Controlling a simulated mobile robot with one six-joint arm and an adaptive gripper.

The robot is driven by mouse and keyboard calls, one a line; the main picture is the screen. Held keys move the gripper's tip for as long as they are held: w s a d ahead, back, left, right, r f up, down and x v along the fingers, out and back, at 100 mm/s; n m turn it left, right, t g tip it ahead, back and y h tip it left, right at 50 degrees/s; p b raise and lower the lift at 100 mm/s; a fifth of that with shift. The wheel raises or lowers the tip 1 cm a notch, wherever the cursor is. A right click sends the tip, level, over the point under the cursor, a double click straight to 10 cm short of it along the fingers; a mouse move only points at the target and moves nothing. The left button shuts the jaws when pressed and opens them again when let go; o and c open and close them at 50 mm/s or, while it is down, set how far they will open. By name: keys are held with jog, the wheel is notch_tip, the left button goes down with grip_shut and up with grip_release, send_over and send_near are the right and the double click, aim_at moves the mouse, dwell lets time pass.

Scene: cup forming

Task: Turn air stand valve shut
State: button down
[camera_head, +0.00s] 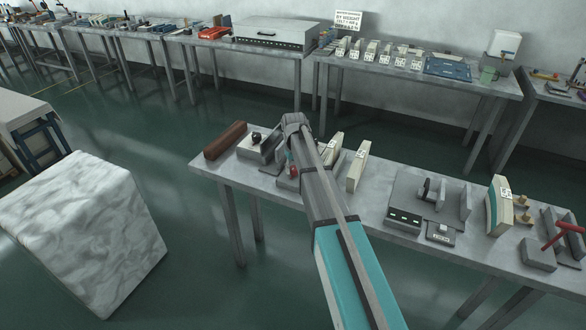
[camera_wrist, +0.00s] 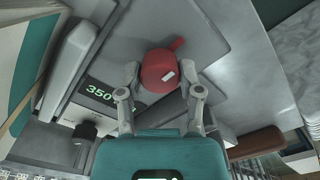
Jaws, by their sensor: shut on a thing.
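The valve handle is a red round knob (camera_wrist: 156,72) with a short side tab and a small white mark on top. It sits at the middle top of the wrist view, against a grey metal plate. My gripper (camera_wrist: 161,68) has one finger on each side of the knob and is shut on it. In the head view, a small red part (camera_head: 292,171) shows beside my arm on the near table, and my arm hides most of the stand there. A dark display (camera_wrist: 100,92) reading 350 is left of the knob in the wrist view.
The near table (camera_head: 385,168) also holds a brown roll (camera_head: 225,140), cream blocks (camera_head: 357,167), a grey device (camera_head: 405,205) and a red-handled tool (camera_head: 567,232). A pale marbled block (camera_head: 85,225) stands on the floor at left. Dark floor lies between the tables.

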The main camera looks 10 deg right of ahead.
jog(key=shift+w, duration=0.2)
jog(key=shift+c, duration=1.3)
grip_release()
jog(key=shift+s, duration=0.1)
jog(key=s+r+m+p, duration=0.1)
jog(key=s+r+p, duration=0.1)
jog(key=s, duration=1.2)
jog(key=s+r+m+p, duration=0.1)
jog(key=s+r+p, duration=0.1)
jog(key=s, duration=1.3)
jog(key=shift+s+a+r+p, duration=0.15)
jog(key=shift+s+r+p, duration=0.05)
jog(key=shift+r+p, duration=0.2)
